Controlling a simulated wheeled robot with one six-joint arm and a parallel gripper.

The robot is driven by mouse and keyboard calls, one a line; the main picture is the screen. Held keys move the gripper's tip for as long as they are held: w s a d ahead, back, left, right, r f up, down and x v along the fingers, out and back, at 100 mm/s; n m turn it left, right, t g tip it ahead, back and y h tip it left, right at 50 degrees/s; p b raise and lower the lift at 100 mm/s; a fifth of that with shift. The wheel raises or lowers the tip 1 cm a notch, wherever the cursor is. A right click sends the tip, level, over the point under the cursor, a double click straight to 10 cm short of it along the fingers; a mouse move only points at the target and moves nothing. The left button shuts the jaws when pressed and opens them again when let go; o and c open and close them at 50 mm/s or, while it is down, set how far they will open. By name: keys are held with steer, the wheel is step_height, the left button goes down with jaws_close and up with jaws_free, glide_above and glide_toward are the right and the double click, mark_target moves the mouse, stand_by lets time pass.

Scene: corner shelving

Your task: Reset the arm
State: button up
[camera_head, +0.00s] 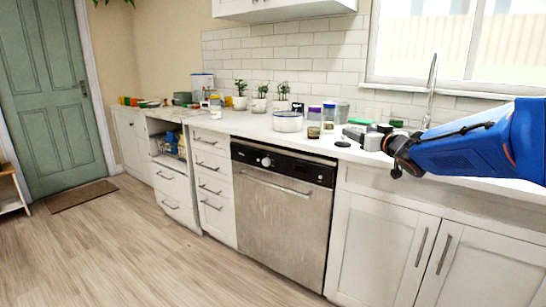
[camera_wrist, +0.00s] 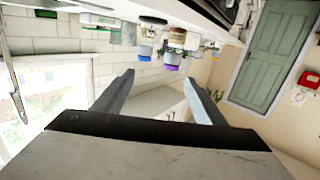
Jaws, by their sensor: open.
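My arm (camera_head: 460,142) reaches in from the right in the head view, stretched out level over the counter near the sink. Its dark wrist end (camera_head: 403,152) is in front of the items on the counter; the fingers are hard to make out there. In the wrist view my gripper (camera_wrist: 158,82) shows two grey fingers spread wide with nothing between them. The wrist view is turned over, with the counter items (camera_wrist: 160,42) hanging at the top beyond the fingers.
The white counter (camera_head: 235,124) holds jars, a white pot (camera_head: 288,122), and potted plants (camera_head: 259,104). A tall faucet (camera_head: 431,85) stands just behind my arm. A dishwasher (camera_head: 279,215) is below the counter.

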steer(key=s+d+f+m+g+h, duration=0.2)
steer(key=s+d+f+h, duration=0.15)
steer(key=s, duration=0.55)
steer(key=s+d+f+m+g+h, duration=0.25)
steer(key=s+f, duration=0.25)
steer(key=s, duration=0.5)
steer(key=s+a+f+g, duration=0.2)
steer(key=s+f, duration=0.3)
steer(key=s, duration=0.4)
steer(key=s+a+f+n+g+y, duration=0.1)
steer(key=s+a+f+g, duration=0.1)
steer(key=s+f, duration=0.4)
steer(key=s+a+f+g, duration=0.2)
steer(key=s+f, duration=0.3)
steer(key=s, duration=0.8)
steer(key=shift+f+g+y, duration=0.15)
steer(key=shift+g+y, duration=0.25)
steer(key=shift+g, duration=0.35)
steer(key=shift+n, duration=0.25)
